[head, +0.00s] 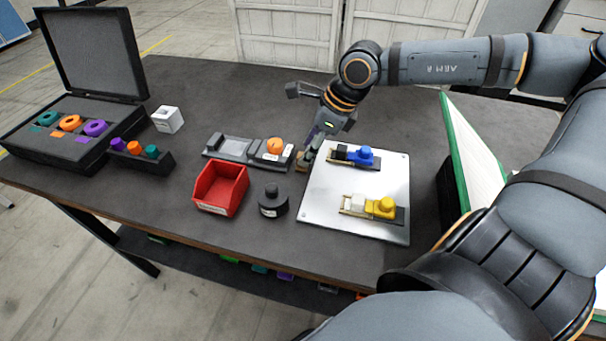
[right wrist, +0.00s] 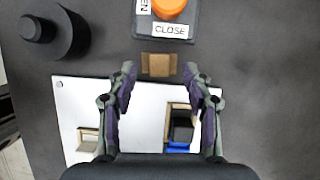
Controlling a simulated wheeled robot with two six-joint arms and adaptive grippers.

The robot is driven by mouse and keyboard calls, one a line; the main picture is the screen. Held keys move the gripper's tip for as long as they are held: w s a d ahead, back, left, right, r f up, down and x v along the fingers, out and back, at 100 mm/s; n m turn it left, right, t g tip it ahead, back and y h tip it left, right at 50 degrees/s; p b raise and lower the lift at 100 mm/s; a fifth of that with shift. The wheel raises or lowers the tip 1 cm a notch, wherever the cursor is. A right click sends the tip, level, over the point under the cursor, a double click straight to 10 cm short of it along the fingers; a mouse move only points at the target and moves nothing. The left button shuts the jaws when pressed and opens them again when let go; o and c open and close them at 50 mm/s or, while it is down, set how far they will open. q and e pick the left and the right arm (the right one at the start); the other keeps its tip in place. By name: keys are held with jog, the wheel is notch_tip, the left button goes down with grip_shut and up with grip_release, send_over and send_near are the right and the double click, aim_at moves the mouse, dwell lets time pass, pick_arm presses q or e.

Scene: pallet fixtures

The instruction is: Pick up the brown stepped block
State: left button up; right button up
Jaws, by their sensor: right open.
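The brown stepped block (right wrist: 159,65) lies on the dark table in the right wrist view, between the white plate's edge and the button box. In the head view a small part of it (head: 302,164) shows under my right gripper (head: 308,157), which hides the rest. My right gripper also shows in the right wrist view (right wrist: 164,74). It is open, with one fingertip on either side of the block and gaps between. I cannot tell the exact height of the fingertips. My left gripper is not in view.
The white plate (head: 325,222) holds fixtures with blue (head: 365,155) and yellow (head: 382,206) parts. The orange-button box (head: 274,149), red bin (head: 220,188) and black knobbed cylinder (head: 272,201) stand close by. A green-edged panel (head: 470,150) stands at right. The back of the table is clear.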

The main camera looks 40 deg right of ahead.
jog(key=shift+f, duration=0.4)
jog(key=shift+w+a+f+p, duration=0.35)
jog(key=shift+f+p, duration=0.05)
jog(key=shift+f, duration=0.25)
grip_shut()
